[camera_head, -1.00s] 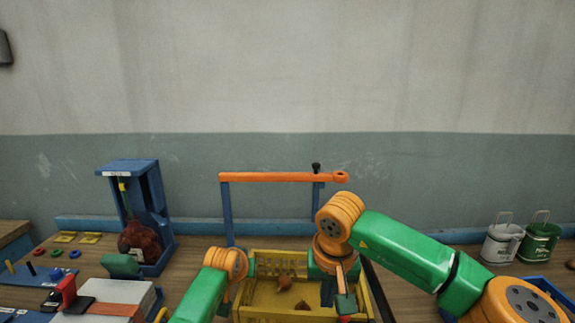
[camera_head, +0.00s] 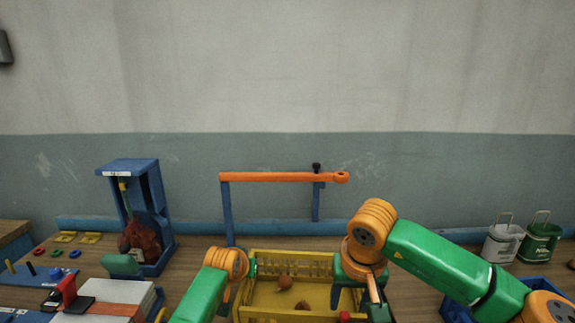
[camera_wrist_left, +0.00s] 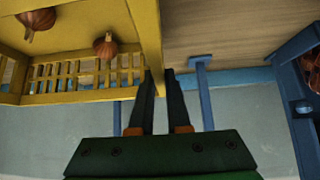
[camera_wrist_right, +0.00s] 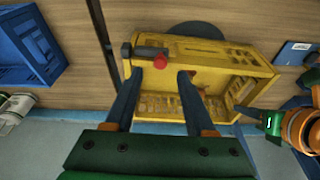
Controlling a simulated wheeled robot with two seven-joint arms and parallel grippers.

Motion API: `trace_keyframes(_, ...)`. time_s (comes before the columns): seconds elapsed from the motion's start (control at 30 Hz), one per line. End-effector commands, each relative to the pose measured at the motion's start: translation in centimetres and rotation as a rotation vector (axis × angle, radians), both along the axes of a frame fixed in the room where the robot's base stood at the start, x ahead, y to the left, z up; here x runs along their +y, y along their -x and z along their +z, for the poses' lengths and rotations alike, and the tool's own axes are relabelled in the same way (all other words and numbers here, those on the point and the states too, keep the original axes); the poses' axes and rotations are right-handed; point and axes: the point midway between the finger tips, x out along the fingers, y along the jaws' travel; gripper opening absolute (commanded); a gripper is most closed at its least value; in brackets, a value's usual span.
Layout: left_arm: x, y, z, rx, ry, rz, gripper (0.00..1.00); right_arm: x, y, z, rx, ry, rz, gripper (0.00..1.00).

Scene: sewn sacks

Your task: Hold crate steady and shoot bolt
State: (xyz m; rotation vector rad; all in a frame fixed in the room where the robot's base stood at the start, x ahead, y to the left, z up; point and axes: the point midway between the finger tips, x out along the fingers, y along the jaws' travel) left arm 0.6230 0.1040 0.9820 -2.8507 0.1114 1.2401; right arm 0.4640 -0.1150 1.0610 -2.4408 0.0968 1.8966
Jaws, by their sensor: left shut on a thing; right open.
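The yellow crate (camera_head: 292,257) stands on the bench in the middle, with onions (camera_head: 285,281) inside. My left gripper (camera_wrist_left: 158,72) is shut on the crate's side wall, one finger on each side of it. In the head view its fingers are mostly hidden by the arm. The bolt (camera_wrist_right: 148,51) is a dark grey bar with a red knob (camera_wrist_right: 160,62) at the crate's edge; the knob also shows in the head view (camera_head: 344,316). My right gripper (camera_wrist_right: 160,72) is open, its fingertips apart on either side of the knob. Contact with the knob cannot be told.
An orange bar on blue posts (camera_head: 283,177) stands behind the crate. A blue frame with a red net sack (camera_head: 142,235) stands left. A blue bin (camera_wrist_right: 28,45) and two pails (camera_head: 503,241) are to the right.

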Motion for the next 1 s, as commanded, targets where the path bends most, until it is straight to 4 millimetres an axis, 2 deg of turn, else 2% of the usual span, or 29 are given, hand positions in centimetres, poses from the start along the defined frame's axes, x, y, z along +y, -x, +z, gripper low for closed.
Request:
trace_keyframes(0.1,0.0,0.0,0.0,0.000,0.000,0.001,0.00,0.0,-0.4,-2.1,0.004,0.002,0.000,0.55)
trace_keyframes(0.23,0.0,0.0,0.0,0.000,0.000,0.001,0.00,0.0,-0.9,-3.7,0.002,0.001,0.000,0.55)
trace_keyframes(0.4,0.0,0.0,0.0,0.000,0.000,0.001,0.00,0.0,-1.1,-4.5,0.000,0.000,0.001,0.55)
trace_keyframes(0.6,0.0,0.0,0.0,0.000,0.000,0.001,0.00,-0.1,-1.2,-4.5,0.000,0.000,0.001,0.55)
trace_keyframes(0.63,0.0,0.0,0.0,0.000,0.000,0.001,0.00,-0.1,-1.2,-4.5,0.000,0.000,0.001,0.52)
trace_keyframes(0.8,0.0,0.0,0.0,0.000,0.000,0.001,0.00,0.0,-1.1,-4.5,0.000,0.000,0.001,0.06)
trace_keyframes(0.83,0.0,0.0,0.0,0.000,0.000,0.001,0.00,0.0,-1.1,-4.5,0.000,0.000,0.001,0.00)
trace_keyframes(1.0,0.0,0.0,0.0,0.000,0.000,0.001,0.00,-0.1,-1.2,-4.5,0.000,0.000,0.001,0.00)
